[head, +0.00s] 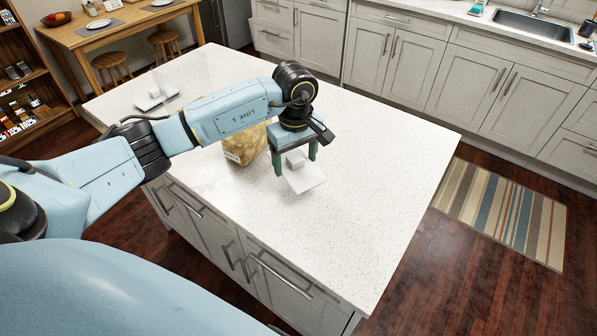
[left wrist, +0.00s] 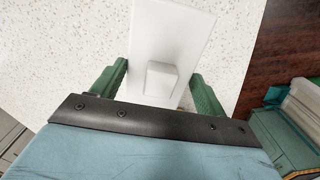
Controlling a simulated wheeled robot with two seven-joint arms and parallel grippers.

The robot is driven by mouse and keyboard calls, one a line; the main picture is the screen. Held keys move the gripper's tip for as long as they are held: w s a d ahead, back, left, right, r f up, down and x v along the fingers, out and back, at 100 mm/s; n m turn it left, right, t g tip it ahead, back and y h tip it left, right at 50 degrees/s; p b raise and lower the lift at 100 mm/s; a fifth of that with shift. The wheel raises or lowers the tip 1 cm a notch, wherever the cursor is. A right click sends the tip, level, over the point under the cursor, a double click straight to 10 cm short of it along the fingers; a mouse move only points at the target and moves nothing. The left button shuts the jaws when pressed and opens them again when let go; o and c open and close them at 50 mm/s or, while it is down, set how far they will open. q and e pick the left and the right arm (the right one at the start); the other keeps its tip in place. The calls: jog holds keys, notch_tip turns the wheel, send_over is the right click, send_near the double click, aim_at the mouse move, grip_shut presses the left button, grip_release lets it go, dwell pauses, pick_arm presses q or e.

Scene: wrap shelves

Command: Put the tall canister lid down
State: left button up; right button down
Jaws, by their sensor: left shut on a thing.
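The white lid (head: 306,180) is a flat square plate with a block-shaped knob, held low at the counter's front part. My left gripper (head: 293,164) points down and is shut on the lid by its knob (left wrist: 161,82). In the left wrist view the plate (left wrist: 172,35) extends beyond the green fingers. I cannot tell whether the lid touches the counter. A clear canister (head: 245,146) with yellowish contents stands just left of the gripper, partly hidden by my arm. My right gripper is out of view.
The speckled white island counter (head: 385,150) is clear to the right and front of the lid. Another white lid-like piece (head: 157,97) lies at its far left. The counter's front edge is close to the held lid. A striped rug (head: 505,210) lies on the floor.

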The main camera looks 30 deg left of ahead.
aim_at(296, 174)
pick_arm(q)
jog(key=shift+f, duration=0.85)
notch_tip(296, 174, down, 4)
jog(key=shift+r, duration=0.15)
jog(key=shift+w, duration=0.1)
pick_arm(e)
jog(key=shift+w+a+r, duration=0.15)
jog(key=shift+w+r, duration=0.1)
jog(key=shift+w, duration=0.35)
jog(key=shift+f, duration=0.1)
pick_arm(q)
jog(key=shift+f, duration=0.2)
jog(key=o, duration=1)
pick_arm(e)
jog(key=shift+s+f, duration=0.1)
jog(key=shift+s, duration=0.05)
